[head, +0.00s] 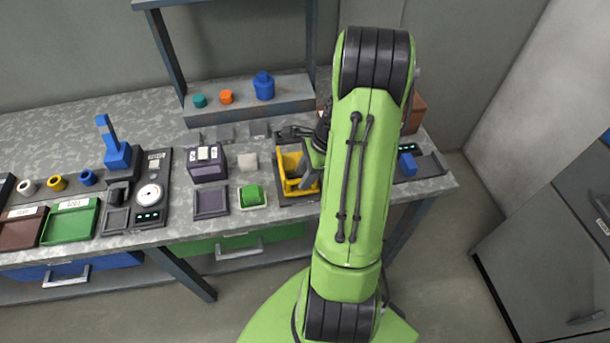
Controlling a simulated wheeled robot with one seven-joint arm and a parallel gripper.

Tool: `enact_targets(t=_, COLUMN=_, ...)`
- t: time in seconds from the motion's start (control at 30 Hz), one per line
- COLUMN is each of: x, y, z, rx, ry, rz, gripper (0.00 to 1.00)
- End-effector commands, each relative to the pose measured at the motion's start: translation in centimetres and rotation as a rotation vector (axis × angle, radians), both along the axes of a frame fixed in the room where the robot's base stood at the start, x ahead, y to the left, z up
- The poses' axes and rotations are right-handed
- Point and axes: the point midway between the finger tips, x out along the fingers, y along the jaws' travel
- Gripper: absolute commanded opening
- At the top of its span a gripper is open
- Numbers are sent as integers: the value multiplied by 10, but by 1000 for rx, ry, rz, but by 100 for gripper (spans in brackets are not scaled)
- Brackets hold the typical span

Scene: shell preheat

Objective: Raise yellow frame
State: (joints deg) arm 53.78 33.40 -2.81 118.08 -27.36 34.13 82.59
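The yellow frame (290,183) stands on a dark base (284,200) on the grey speckled workbench, right of centre. Its right part is hidden by my green arm. My gripper (308,176) is at the right side of the yellow frame, mostly hidden behind my arm. Part of a grey finger shows against the frame. I cannot tell whether the fingers touch the frame, or whether they are open or shut.
Left of the frame are a green block in a white tray (252,205), a dark tray (210,202) and a dark purple box (207,170). A shelf (250,101) with coloured parts stands behind. A small blue block (407,164) lies right of my arm.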

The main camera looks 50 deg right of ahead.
Motion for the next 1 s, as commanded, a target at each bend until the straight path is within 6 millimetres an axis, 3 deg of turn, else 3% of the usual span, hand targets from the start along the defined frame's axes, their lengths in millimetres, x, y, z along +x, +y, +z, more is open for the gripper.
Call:
enact_targets(t=0.23, x=0, y=0, z=0, rx=0, ry=0, rz=0, gripper=37)
enact_targets(t=0.4, x=0, y=0, z=0, rx=0, ry=0, rz=0, gripper=11)
enact_targets(t=0.5, x=0, y=0, z=0, rx=0, ry=0, rz=0, gripper=0)
enact_targets(t=1.0, x=1, y=0, z=5, rx=13, ry=19, rz=1, gripper=0)
